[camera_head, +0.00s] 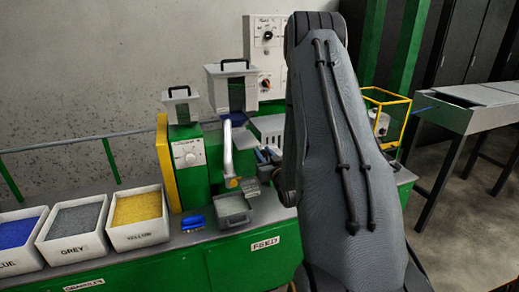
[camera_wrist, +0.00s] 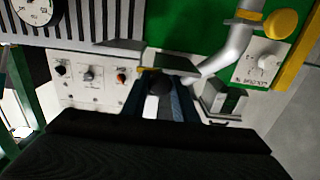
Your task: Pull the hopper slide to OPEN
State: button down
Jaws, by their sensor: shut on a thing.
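My gripper (camera_wrist: 160,92) shows in the wrist view with its two dark fingers shut on a round dark knob (camera_wrist: 160,84). The knob sits against a small dark plate (camera_wrist: 172,63), which looks like the hopper slide. In the head view my gripper (camera_head: 268,157) is small and partly hidden by my arm, just right of the curved silver pipe and below the grey hopper (camera_head: 231,88). The slide itself cannot be made out there. No OPEN mark is legible in either view.
The curved pipe (camera_head: 228,150) stands close left of my gripper. Bins of blue, grey and yellow granules (camera_head: 138,210) stand at the left. A yellow-framed guard (camera_head: 386,118) is at the right.

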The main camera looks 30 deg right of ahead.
jog(key=shift+s+f, duration=0.1)
jog(key=shift+s, duration=0.05)
jog(key=c, duration=1.4)
grip_release()
jog(key=shift+s, duration=0.1)
jog(key=shift+c, duration=0.2)
jog(key=shift+s, duration=0.15)
jog(key=b+v, duration=0.2)
jog(key=v, duration=0.5)
jog(key=shift+s, duration=0.25)
jog(key=shift+a, duration=0.1)
